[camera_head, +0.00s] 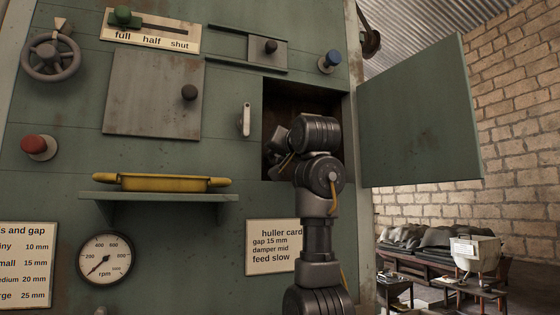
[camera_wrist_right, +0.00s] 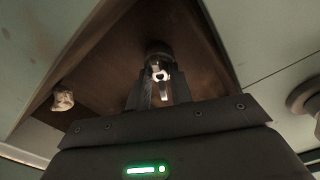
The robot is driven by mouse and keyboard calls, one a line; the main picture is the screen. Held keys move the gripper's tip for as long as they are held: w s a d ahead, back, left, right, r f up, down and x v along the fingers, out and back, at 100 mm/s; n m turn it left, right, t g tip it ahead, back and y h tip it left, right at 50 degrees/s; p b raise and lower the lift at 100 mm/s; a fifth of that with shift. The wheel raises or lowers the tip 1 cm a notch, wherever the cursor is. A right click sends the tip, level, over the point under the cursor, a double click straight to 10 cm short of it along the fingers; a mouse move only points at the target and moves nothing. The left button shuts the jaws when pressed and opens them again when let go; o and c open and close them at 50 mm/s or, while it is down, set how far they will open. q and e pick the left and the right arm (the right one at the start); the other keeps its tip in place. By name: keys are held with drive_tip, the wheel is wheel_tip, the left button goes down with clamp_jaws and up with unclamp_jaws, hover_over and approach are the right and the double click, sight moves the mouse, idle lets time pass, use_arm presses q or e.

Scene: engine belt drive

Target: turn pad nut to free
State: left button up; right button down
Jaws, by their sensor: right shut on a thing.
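My right arm reaches into the open compartment (camera_head: 290,95) of the green panel in the head view, and its gripper is hidden there by the wrist. In the right wrist view the right gripper (camera_wrist_right: 158,84) has its two fingers closed on the pad nut (camera_wrist_right: 158,72), a small bright metal piece. The nut sits in front of a dark round part (camera_wrist_right: 158,50) at the back of the compartment. The fingers cover much of the nut, so its turn cannot be seen. My left gripper is not in view.
The compartment door (camera_head: 415,115) stands wide open to the right. A pale lump (camera_wrist_right: 62,98) lies inside the compartment. A shelf (camera_head: 160,198) with a yellow tray (camera_head: 175,182) juts out at the left. A huller card (camera_head: 273,247) hangs below the opening.

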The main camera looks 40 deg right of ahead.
drive_tip(key=n+b, duration=0.1)
drive_tip(key=n, duration=0.3)
drive_tip(key=shift+f+n+b, duration=0.1)
drive_tip(key=shift+n+b, duration=0.3)
idle(0.4)
drive_tip(key=c, duration=1.3)
unclamp_jaws()
drive_tip(key=shift+o, duration=0.2)
drive_tip(key=shift+s, duration=0.1)
